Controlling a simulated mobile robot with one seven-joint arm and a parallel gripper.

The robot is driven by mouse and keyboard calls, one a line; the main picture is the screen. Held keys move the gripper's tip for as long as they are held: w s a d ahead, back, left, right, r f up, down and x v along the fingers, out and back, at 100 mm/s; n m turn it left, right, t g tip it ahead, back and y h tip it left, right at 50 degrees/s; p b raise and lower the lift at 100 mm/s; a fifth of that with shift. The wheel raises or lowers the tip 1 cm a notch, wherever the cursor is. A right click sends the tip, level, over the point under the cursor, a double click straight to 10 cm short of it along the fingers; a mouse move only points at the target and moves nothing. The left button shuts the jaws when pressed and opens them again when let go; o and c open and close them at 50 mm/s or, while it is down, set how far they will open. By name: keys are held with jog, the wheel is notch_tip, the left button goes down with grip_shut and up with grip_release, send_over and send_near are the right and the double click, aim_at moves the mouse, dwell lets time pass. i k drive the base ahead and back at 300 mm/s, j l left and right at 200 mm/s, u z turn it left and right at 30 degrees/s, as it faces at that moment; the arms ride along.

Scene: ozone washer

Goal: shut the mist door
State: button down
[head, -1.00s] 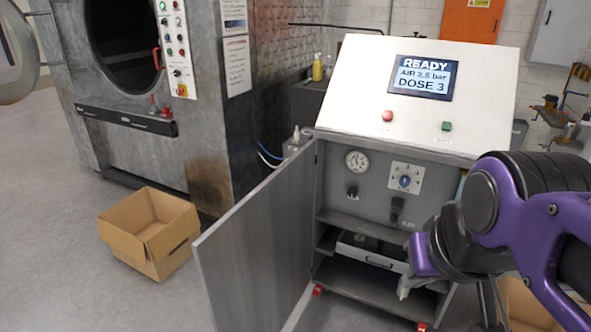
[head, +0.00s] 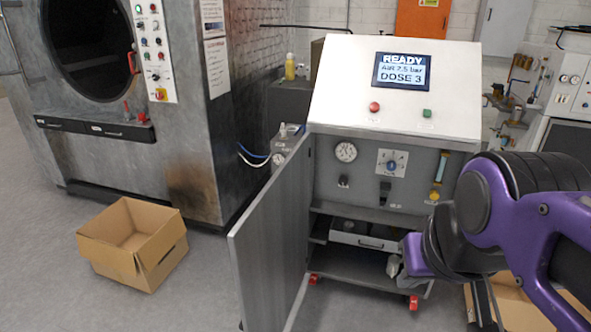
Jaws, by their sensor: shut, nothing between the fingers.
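The mist door (head: 272,240) is a grey metal panel hinged at the left side of the mist cabinet (head: 378,232). It stands wide open, swung out toward me, so the gauge, dials and shelves inside show. The cabinet's sloped white top has a screen (head: 401,72) reading READY, AIR 2.5 bar, DOSE 3. My gripper (head: 392,267) is shut and empty, in front of the cabinet's lower right part. It is well to the right of the door and apart from it. My purple wrist hides part of the cabinet's right side.
An open cardboard box (head: 133,243) lies on the floor left of the door. A large washer (head: 150,110) stands behind it. Another cardboard box (head: 510,300) is at the lower right, partly behind my arm. The floor between the left box and the door is clear.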

aim_at(267, 245)
jog(key=k+j+z, duration=0.15)
jog(key=j, duration=0.25)
jog(key=k+j+z, duration=0.15)
jog(key=j, duration=0.25)
jog(key=k+j+z, duration=0.15)
jog(key=j, duration=0.25)
jog(key=k+j+z, duration=0.1)
jog(key=j, duration=0.25)
jog(key=j+z, duration=0.3)
jog(key=j, duration=0.55)
jog(key=i+j, duration=0.1)
jog(key=j, duration=0.3)
jog(key=j+z, duration=0.15)
jog(key=j, duration=0.3)
jog(key=i+j+z, duration=0.2)
jog(key=j+z, duration=0.25)
jog(key=j, duration=0.15)
jog(key=i+j+z, duration=0.1)
jog(key=z, duration=0.35)
jog(key=j+u, duration=0.1)
